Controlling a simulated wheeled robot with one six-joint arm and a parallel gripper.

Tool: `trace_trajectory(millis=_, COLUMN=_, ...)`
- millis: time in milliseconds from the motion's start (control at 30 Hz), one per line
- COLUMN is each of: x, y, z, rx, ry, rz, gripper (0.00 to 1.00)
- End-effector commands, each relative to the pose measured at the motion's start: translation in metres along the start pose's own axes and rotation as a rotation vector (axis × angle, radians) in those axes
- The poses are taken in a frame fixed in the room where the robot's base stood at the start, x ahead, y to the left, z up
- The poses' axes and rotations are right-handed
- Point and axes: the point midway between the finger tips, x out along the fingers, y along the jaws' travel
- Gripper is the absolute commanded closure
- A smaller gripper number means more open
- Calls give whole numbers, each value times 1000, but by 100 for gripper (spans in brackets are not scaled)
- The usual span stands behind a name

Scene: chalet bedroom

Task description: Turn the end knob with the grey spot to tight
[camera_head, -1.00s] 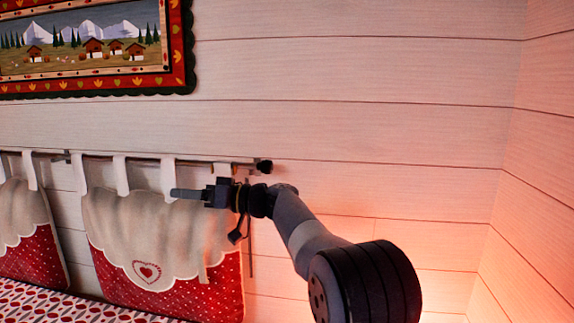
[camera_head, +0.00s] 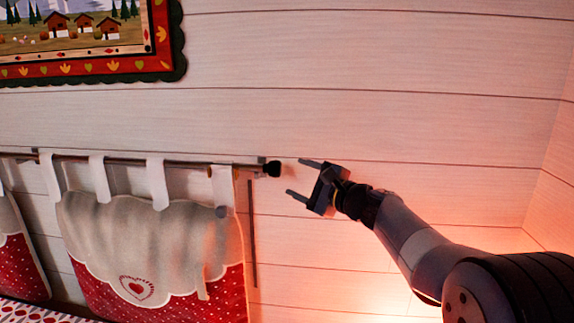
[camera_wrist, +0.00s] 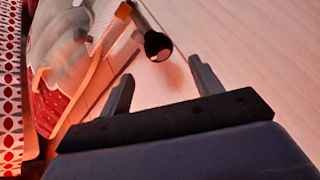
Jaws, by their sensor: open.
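The dark end knob (camera_head: 273,169) sits at the right end of the curtain-style rod (camera_head: 120,161) on the wall. In the wrist view the knob (camera_wrist: 158,46) is a black rounded cap, just beyond the fingertips and between their lines. I cannot make out a grey spot on it. My gripper (camera_head: 300,178) is open and empty, to the right of the knob, its two fingers pointing left toward it. It also shows in the wrist view (camera_wrist: 160,68), with the fingers apart from the knob.
Red and cream cushions (camera_head: 150,245) hang from the rod by white tabs. A framed chalet picture (camera_head: 90,72) is above. A thin dark vertical strip (camera_head: 252,235) runs below the rod end. The plank wall right of the knob is bare.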

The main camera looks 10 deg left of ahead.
Motion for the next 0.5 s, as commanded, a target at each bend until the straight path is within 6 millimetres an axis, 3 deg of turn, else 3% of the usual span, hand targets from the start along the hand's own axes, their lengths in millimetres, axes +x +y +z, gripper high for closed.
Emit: trace_trajectory(millis=500, x=84, y=-2, z=1, rx=-2, ry=-1, rz=2, gripper=39)
